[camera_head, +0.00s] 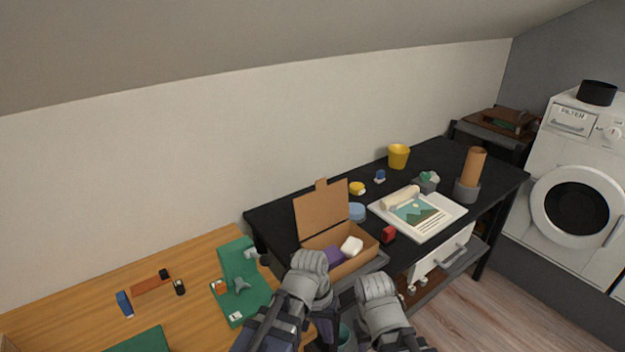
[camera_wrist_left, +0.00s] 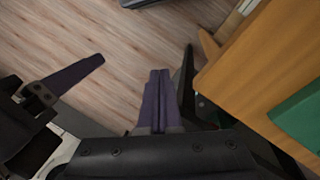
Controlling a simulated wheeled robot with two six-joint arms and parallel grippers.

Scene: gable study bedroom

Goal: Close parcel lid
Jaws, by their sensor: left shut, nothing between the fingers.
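The brown cardboard parcel box (camera_head: 361,259) stands at the front left of the black desk. Its lid (camera_head: 322,212) is open and stands up at the back, leaning slightly back, with a small tab on top. A purple item (camera_head: 334,255) and a white item (camera_head: 351,246) lie inside. My arms rise in front of the box and cover part of its front left. My left gripper (camera_wrist_left: 157,78) is shut and empty, pointing over the floor in the left wrist view. One purple finger of my right gripper (camera_wrist_left: 78,74) shows there; its other finger is hidden.
On the black desk (camera_head: 285,218) are a red block (camera_head: 389,234), a blue round tub (camera_head: 356,212), a picture on a white board (camera_head: 445,225) and a yellow cup (camera_head: 399,156). A wooden table (camera_head: 70,290) adjoins at left. A washing machine (camera_head: 580,180) stands right.

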